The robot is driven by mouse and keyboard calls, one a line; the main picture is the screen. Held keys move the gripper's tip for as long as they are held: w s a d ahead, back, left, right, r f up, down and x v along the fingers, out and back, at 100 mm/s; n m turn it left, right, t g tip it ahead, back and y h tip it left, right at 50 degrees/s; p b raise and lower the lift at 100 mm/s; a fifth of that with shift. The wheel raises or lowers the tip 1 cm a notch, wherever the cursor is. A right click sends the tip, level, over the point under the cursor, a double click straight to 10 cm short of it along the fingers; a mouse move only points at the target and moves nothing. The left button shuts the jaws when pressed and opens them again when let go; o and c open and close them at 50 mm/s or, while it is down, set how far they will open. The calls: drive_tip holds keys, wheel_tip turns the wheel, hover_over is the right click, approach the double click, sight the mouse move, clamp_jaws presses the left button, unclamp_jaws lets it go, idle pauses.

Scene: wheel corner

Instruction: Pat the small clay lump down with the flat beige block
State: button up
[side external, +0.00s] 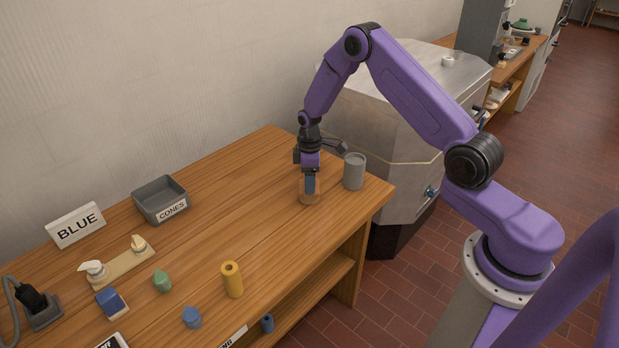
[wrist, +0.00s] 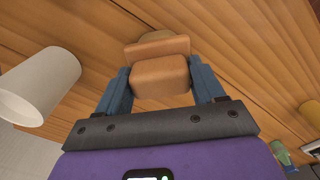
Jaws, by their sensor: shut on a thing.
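My gripper (side external: 310,190) points down over the right end of the wooden table. In the wrist view, its two blue fingers (wrist: 160,85) are shut on the flat beige block (wrist: 160,78), which has a wider plate-like part at its far end. A rounded brownish shape, which looks like the clay lump (wrist: 155,35), shows just past the block's plate. Most of it is hidden by the block, and I cannot tell whether the two touch. In the side view the fingers largely cover the block and the lump cannot be made out clearly.
A grey cup (side external: 354,171) stands close right of my gripper. Further left are a grey tray marked CONES (side external: 160,203), a BLUE sign (side external: 76,225), a yellow cylinder (side external: 232,280), and small blue and green pieces. The table between the tray and my gripper is clear.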

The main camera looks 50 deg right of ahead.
drive_tip(key=shift+r, duration=1.7)
drive_tip(key=shift+f, duration=0.15)
drive_tip(key=shift+f, duration=1)
drive_tip(key=shift+f, duration=0.8)
idle(0.8)
drive_tip(key=shift+r, duration=0.1)
drive_tip(key=shift+r, duration=1.7)
